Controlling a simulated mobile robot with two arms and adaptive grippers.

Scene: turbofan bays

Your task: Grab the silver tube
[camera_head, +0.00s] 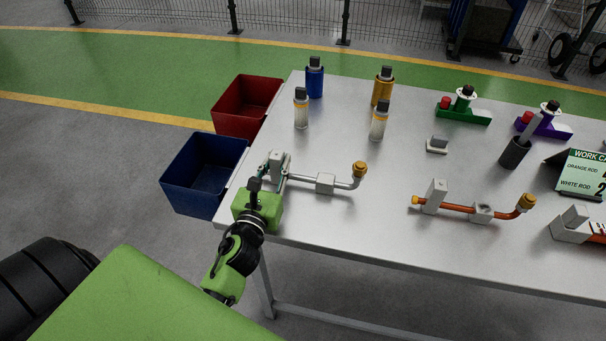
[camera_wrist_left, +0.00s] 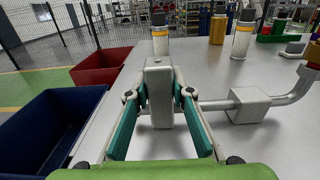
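The silver tube (camera_head: 342,185) lies along the near left part of the table, with a bend and a brass-coloured end at its right. A grey block sits around its middle, and an upright grey block (camera_head: 277,160) stands at its left end. In the left wrist view the silver tube (camera_wrist_left: 213,105) runs right from the upright block (camera_wrist_left: 159,88). My left gripper (camera_wrist_left: 161,92) is open, its teal-padded fingers on either side of this upright block. Whether the pads touch it is hard to tell. The tube's left end is partly hidden by the gripper. My right gripper is not in view.
A blue bin (camera_head: 190,178) and a red bin (camera_head: 247,100) stand left of the table. A copper-coloured tube (camera_head: 457,208) lies to the right. Several bottles, including a blue one (camera_head: 315,80), stand behind the silver tube. The table (camera_head: 350,225) is clear just in front of it.

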